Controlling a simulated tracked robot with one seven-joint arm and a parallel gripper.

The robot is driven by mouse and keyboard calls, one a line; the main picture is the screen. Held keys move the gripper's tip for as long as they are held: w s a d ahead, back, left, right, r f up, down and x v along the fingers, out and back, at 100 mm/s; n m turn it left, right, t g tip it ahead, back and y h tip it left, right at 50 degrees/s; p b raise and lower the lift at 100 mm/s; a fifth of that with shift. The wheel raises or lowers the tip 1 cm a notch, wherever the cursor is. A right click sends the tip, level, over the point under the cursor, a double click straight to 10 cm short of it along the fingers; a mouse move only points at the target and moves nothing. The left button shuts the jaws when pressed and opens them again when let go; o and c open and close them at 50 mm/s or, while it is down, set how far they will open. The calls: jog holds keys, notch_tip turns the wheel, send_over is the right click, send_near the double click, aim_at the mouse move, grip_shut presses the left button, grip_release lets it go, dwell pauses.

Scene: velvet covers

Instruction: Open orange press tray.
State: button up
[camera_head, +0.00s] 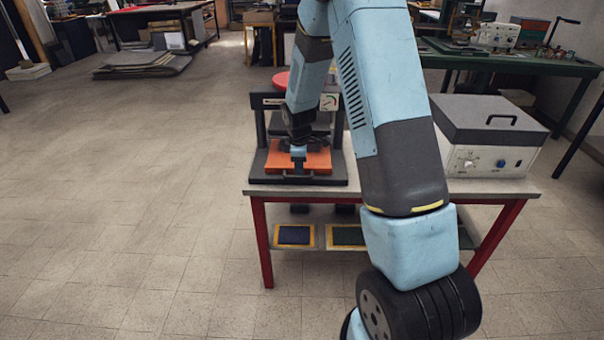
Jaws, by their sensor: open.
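The orange press tray (318,161) lies in the base of a black press (258,150) on the near left part of the table. A dark bar handle (310,178) runs along the tray's front edge. My gripper (298,168) is over the front of the tray, pointing down at the handle, and is open. I cannot tell whether its fingers straddle or touch the handle. My arm hides the right side of the press and part of its upper plate.
The red-legged table (400,188) also carries a white box with a dark lid (490,135) at right. Framed pads (294,236) lie on its lower shelf. A green workbench (530,65) stands behind. The floor (120,220) at left is clear.

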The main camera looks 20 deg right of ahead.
aim_at(299, 177)
jog(key=shift+w+d+f, duration=0.1)
jog(key=shift+w+f, duration=0.05)
jog(key=shift+f, duration=0.7)
jog(key=shift+w+f, duration=0.2)
jog(key=shift+f, duration=0.6)
jog(key=shift+w+d+f, duration=0.1)
jog(key=shift+w+f, duration=0.05)
jog(key=shift+f, duration=0.7)
jog(key=shift+c, duration=0.5)
grip_shut()
